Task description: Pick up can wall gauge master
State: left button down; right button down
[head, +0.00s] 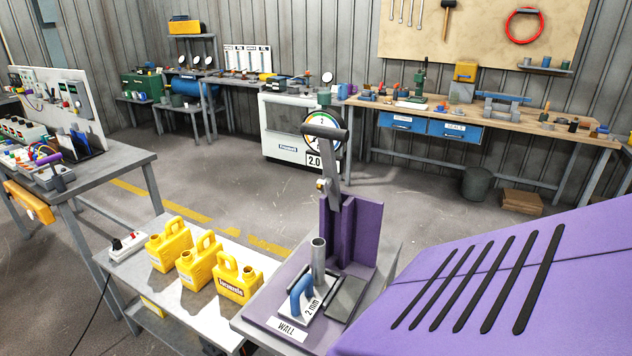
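The wall gauge master (313,308) is a light block marked "2 mm" with a blue handle. Neither of my grippers shows in the head view, and nothing visible holds the master.
Several yellow jerry cans (237,280) stand on the white table (200,318) left of the master, with a power strip (127,245). A large slotted purple surface covers the lower right. Benches (480,112) line the back wall; the floor (240,200) between is open.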

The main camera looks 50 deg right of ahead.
aim_at(307, 296)
jog(key=z, duration=1.7)
